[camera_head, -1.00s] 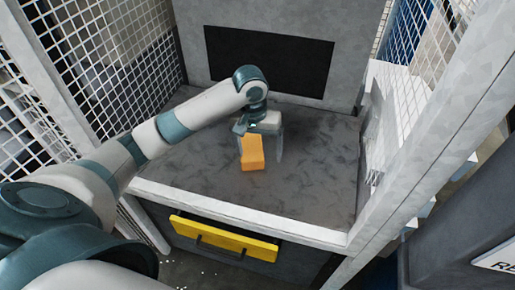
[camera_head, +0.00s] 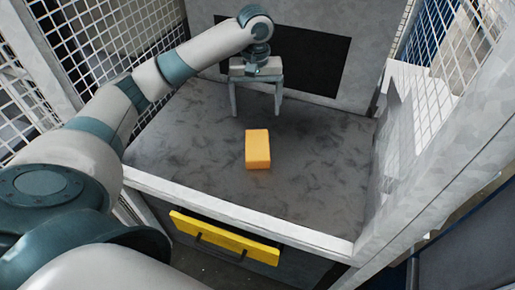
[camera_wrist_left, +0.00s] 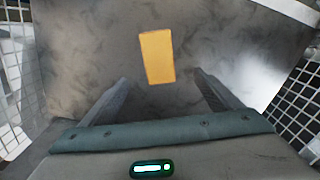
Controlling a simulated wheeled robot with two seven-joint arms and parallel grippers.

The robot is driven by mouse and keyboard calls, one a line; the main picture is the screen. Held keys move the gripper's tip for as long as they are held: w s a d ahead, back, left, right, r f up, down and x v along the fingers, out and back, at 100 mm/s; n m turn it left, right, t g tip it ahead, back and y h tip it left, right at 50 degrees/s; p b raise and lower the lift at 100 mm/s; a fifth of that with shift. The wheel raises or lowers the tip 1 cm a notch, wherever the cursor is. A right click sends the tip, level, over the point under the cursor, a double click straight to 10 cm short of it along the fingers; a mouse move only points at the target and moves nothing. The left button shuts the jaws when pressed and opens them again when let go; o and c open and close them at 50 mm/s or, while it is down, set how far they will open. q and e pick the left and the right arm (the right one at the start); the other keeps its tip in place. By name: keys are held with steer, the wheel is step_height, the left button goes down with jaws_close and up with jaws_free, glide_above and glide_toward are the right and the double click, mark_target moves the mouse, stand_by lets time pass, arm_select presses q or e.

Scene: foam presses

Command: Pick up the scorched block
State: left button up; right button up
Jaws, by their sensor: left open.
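An orange-yellow block (camera_head: 257,148) lies alone on the dark grey surface, near its middle; no scorch marks can be made out on it. It also shows in the left wrist view (camera_wrist_left: 157,56), ahead of the fingertips and between their lines. My left gripper (camera_head: 257,114) is open and empty, fingers pointing down, behind the block and apart from it. In the left wrist view its two fingers (camera_wrist_left: 162,78) are spread wider than the block. My right gripper is not in view.
The surface (camera_head: 180,150) is bare around the block. White mesh walls (camera_head: 105,50) stand at left and right, and a grey back wall has a black opening (camera_head: 325,62). A white front edge (camera_head: 235,212) runs above a yellow-fronted drawer (camera_head: 225,238).

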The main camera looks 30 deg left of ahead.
arm_select(q)
steer(key=p, duration=0.2)
glide_above(257, 144)
step_height(257, 144, down, 10)
steer(key=shift+s+a+f, duration=0.1)
steer(key=shift+f, duration=0.7)
steer(key=shift+f+p, duration=0.4)
steer(key=shift+p, duration=0.2)
step_height(257, 144, down, 3)
steer(key=shift+f+p, duration=0.1)
steer(key=shift+p, duration=0.5)
steer(key=shift+f, duration=0.6)
steer(key=shift+w, duration=0.2)
steer(key=c, duration=1.1)
